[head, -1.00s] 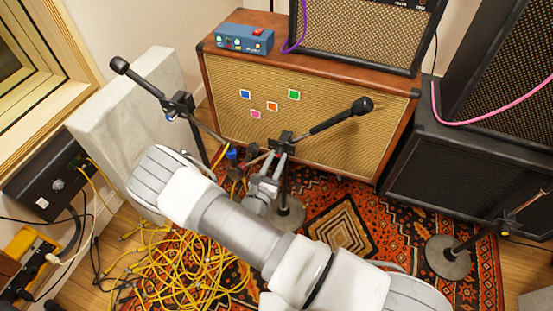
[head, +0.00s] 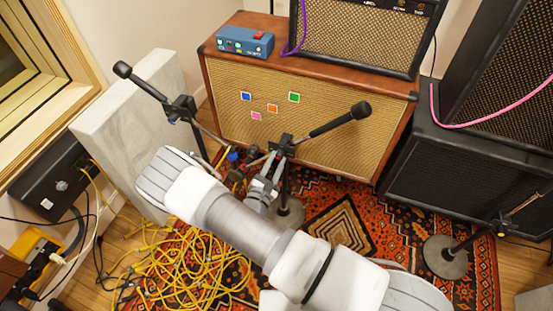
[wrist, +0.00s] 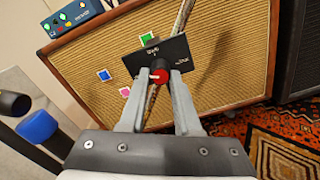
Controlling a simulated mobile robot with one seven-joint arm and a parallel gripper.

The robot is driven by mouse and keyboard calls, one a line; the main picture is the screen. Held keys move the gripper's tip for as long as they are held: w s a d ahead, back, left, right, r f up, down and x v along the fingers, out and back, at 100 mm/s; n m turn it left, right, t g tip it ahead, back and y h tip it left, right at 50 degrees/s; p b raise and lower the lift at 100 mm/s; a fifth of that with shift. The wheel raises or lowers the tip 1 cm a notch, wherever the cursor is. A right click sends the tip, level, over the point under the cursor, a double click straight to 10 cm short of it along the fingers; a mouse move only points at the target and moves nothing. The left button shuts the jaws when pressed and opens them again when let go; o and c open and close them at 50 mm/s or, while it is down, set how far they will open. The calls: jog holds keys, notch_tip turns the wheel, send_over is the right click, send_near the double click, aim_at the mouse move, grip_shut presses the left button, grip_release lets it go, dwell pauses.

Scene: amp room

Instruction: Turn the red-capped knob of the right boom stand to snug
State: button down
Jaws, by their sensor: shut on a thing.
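The right boom stand's black clutch block (head: 283,146) is in the middle of the head view, with its boom slanting up right to a black microphone (head: 361,110). In the wrist view a black plate (wrist: 177,53) with small white markings carries the red-capped knob (wrist: 159,77). My gripper (wrist: 157,82) is shut on this knob, one finger on each side. The knob's red face shows between the fingertips. The plate's lettering is too small to read. In the head view my gripper (head: 270,172) is just below the block and the knob cannot be made out.
The left boom stand (head: 180,108) stands close on the left; a blue cap (wrist: 37,126) shows near my gripper in the wrist view. The tan-fronted cabinet (head: 300,130) is behind. Yellow cables (head: 185,265) lie on the floor. Another stand base (head: 445,258) is at right.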

jog(key=m+p, duration=0.2)
jog(key=m, duration=0.4)
jog(key=shift+a+r, duration=0.1)
jog(key=m+p, duration=0.1)
jog(key=m, duration=0.5)
jog(key=shift+m+p, duration=0.3)
dwell(0.3)
jog(key=c, duration=0.6)
grip_release()
jog(key=shift+s+a, duration=0.1)
jog(key=shift+a, duration=0.05)
